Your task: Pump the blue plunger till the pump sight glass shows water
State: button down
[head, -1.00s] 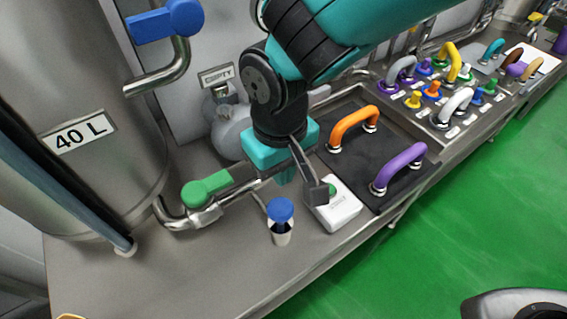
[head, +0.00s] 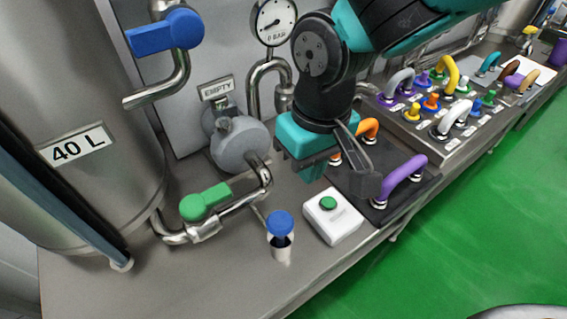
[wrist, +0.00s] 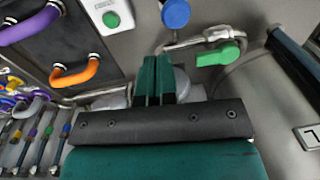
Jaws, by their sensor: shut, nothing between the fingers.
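The blue plunger (head: 281,223) stands upright on its small metal-and-dark body at the front of the steel bench. It also shows at the top of the wrist view (wrist: 175,13). The grey pump (head: 240,147) is behind it, with a sign reading EMPTY (head: 217,88) above. I cannot make out water in a sight glass. My gripper (head: 314,172), with teal fingers, is shut and empty. It hangs above the bench, to the right of and behind the plunger, apart from it. The closed fingers also show in the wrist view (wrist: 157,65).
A white box with a green button (head: 333,216) sits right of the plunger. A green-handled valve (head: 205,201) and the 40 L tank (head: 120,90) are left. A black mat with orange and purple (head: 405,172) handles lies right. A gauge (head: 274,20) reads 0 BAR.

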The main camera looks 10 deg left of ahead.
jog(key=s+d+r+y, duration=0.1)
jog(key=s+d+r, duration=0.1)
jog(key=d, duration=0.3)
jog(key=s+d+r+y+b, duration=0.1)
jog(key=s+d+r, duration=0.1)
jog(key=d, duration=0.3)
jog(key=s+d+r+m+y+b, duration=0.1)
jog(key=s+d, duration=0.2)
jog(key=d, duration=0.2)
jog(key=shift+s+r, duration=0.15)
jog(key=shift+r, duration=0.25)
